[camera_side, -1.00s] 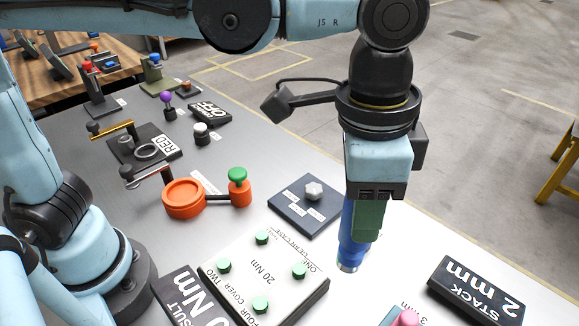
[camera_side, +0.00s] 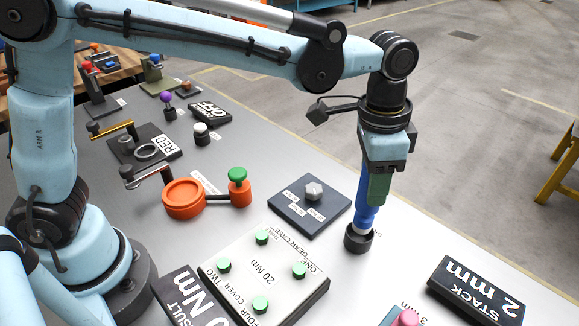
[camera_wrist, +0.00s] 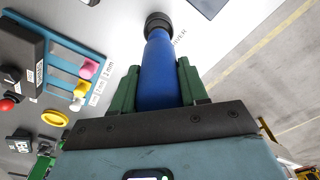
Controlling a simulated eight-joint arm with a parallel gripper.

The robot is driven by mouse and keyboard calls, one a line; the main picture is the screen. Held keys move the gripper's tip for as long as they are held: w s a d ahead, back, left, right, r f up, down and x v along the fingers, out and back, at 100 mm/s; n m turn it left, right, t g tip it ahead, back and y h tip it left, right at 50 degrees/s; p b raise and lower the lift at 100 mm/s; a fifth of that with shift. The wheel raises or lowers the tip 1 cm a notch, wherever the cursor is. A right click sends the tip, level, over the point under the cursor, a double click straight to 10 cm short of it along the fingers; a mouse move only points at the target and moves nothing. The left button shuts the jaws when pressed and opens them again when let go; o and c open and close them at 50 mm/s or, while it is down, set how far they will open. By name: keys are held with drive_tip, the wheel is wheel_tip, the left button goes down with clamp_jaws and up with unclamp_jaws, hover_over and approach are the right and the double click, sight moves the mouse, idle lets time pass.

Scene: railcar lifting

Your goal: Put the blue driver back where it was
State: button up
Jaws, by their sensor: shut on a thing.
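The blue driver (camera_side: 365,206) is upright in my gripper (camera_side: 379,188), which is shut on it with green fingers. Its lower end meets a short black round holder (camera_side: 358,240) on the grey table; the tip is hidden, apparently inside the holder. In the wrist view the driver (camera_wrist: 158,72) runs between the green fingers of my gripper (camera_wrist: 158,85) to the black holder (camera_wrist: 157,22).
A dark plate with a grey knob (camera_side: 313,190) lies left of the holder. A white cover board (camera_side: 265,275) with green pegs is nearer the front. A black "STACK 2 mm" block (camera_side: 475,290) is at right. Bare table lies between holder and block.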

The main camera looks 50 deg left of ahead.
sight(362, 223)
drive_tip(key=shift+f, duration=1.95)
drive_tip(key=shift+f, duration=0.15)
drive_tip(key=o, duration=1.1)
drive_tip(key=shift+c, duration=0.2)
